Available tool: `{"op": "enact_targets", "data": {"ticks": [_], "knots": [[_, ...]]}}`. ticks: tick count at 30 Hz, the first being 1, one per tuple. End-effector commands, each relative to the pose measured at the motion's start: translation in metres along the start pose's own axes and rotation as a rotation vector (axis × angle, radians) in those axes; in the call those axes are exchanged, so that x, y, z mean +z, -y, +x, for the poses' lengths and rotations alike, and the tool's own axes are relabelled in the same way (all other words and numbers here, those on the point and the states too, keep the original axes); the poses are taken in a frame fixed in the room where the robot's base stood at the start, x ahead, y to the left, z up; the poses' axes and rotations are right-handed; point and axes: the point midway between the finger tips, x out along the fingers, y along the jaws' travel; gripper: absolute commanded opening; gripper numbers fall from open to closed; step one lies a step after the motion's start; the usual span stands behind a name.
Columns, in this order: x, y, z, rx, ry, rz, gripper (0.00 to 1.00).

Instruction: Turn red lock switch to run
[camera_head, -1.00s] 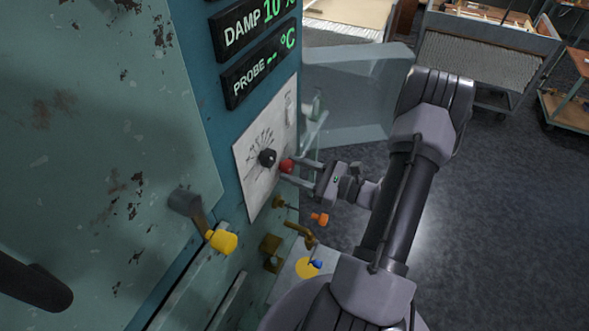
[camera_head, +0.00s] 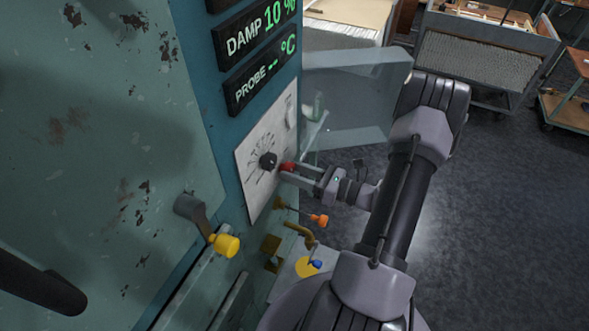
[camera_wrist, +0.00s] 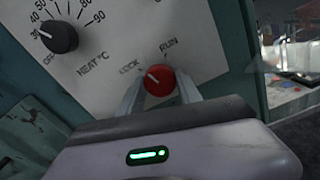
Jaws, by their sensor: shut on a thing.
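The red lock switch (camera_wrist: 159,80) is a round knob on a white panel, between the labels LOCK at its upper left and RUN at its upper right. Its white mark points up and left, toward LOCK. My gripper (camera_wrist: 160,90) is shut on it, with one finger on each side. In the head view the red switch (camera_head: 288,167) shows at the tips of my gripper (camera_head: 292,172), partly covered by the fingers.
A black heat knob (camera_wrist: 58,37) with a number dial sits left of the switch. A yellow-ended lever (camera_head: 226,245), an orange knob (camera_head: 319,220) and a brass pipe (camera_head: 298,233) are below. A clear shield (camera_head: 350,95) stands behind the gripper.

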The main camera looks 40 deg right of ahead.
Motion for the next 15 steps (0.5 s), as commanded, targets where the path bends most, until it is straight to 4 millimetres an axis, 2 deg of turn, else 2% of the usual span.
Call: {"op": "enact_targets", "data": {"ticks": [15], "knots": [[0.0012, -0.0007, -0.0001, 0.000, -0.001, 0.488, 0.01]]}}
